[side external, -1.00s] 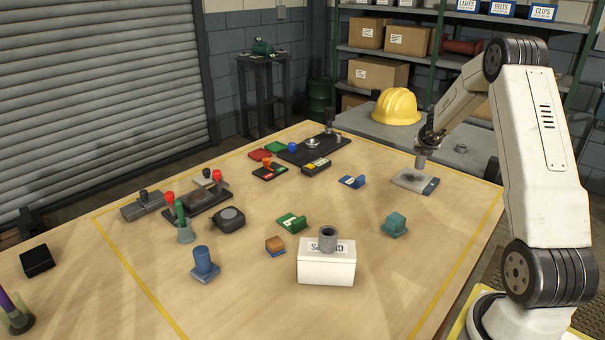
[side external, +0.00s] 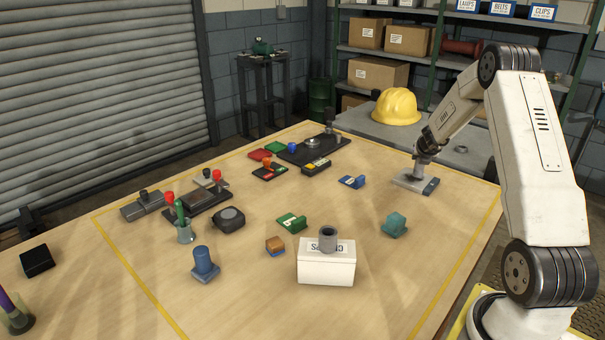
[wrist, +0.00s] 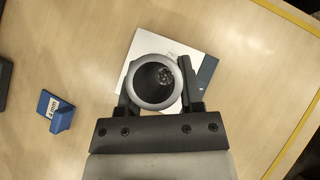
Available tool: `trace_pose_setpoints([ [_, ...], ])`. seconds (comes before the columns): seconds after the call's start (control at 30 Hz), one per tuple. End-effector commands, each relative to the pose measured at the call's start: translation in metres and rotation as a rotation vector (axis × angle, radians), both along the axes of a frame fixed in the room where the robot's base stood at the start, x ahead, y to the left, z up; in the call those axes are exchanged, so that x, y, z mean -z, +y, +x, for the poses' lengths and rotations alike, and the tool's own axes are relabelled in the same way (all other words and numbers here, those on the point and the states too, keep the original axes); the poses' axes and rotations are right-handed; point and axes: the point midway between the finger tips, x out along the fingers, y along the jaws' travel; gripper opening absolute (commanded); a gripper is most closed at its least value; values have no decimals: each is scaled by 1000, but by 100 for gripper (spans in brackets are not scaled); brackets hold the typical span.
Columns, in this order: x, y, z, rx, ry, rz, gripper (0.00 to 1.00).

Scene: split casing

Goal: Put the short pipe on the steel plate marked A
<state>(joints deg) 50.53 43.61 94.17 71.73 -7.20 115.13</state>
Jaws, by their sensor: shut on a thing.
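A grey pipe (wrist: 155,103) is held upright between the two fingers of my gripper (wrist: 157,84) in the wrist view. I look down into its round open end. In the side view my gripper (side external: 426,153) is low over the steel plate (side external: 404,181), with the pipe (side external: 421,171) standing over it. The pipe's lower end is at or very near the plate; I cannot tell if it touches. The plate has a dark blue end strip, and it also shows behind the pipe in the wrist view (wrist: 147,44). Its letter is not readable.
Another grey pipe (side external: 328,239) stands at a white box (side external: 326,268) marked CLIPS. A blue labelled block (side external: 352,182) lies left of the plate, a teal block (side external: 394,224) nearer. A yellow hard hat (side external: 397,106) sits behind. Table around the plate is clear.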

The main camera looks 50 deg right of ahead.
Motion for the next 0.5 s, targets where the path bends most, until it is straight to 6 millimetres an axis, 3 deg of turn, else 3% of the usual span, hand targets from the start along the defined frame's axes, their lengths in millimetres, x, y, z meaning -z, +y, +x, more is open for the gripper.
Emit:
trace_pose_setpoints([
  [0.5, 8, 0, 1, -1, -3, -2, 0],
])
